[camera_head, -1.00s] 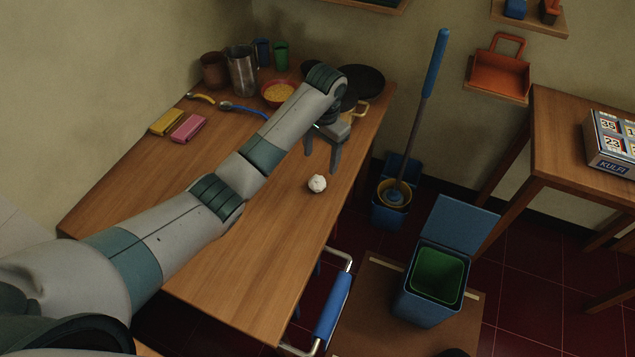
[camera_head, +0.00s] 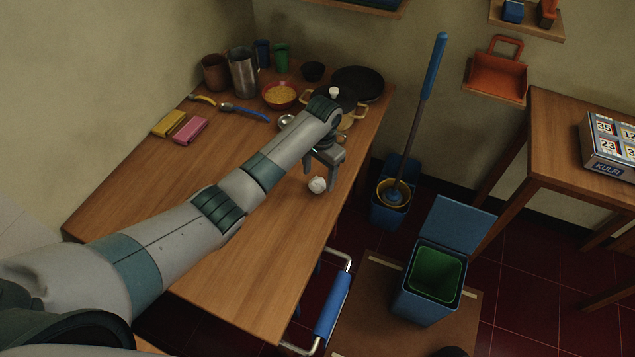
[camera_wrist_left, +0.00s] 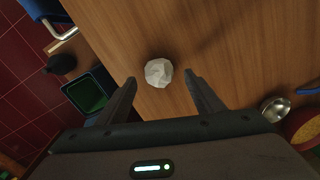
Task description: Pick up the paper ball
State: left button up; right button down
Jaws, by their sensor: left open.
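The paper ball (camera_head: 317,185) is a small white crumpled ball on the wooden table (camera_head: 255,260), near its right edge. My left gripper (camera_head: 319,177) is open and low over the table, close to the ball in the head view. In the left wrist view the ball (camera_wrist_left: 158,72) lies just beyond and between the two spread fingertips (camera_wrist_left: 160,80). No contact between fingers and ball shows. My right gripper is not in view.
A red bowl (camera_head: 280,94), metal pitcher (camera_head: 242,73), cups and dark pans (camera_head: 357,83) stand at the table's back. Pink (camera_head: 190,131) and yellow (camera_head: 168,124) items lie at the left. A blue bin with a green inside (camera_head: 436,270) stands right of the table.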

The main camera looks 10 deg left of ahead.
pick_arm(q)
jog(key=shift+a+f, duration=0.1)
jog(key=shift+f, duration=1.3)
jog(key=shift+s, duration=0.1)
jog(key=c, duration=1.1)
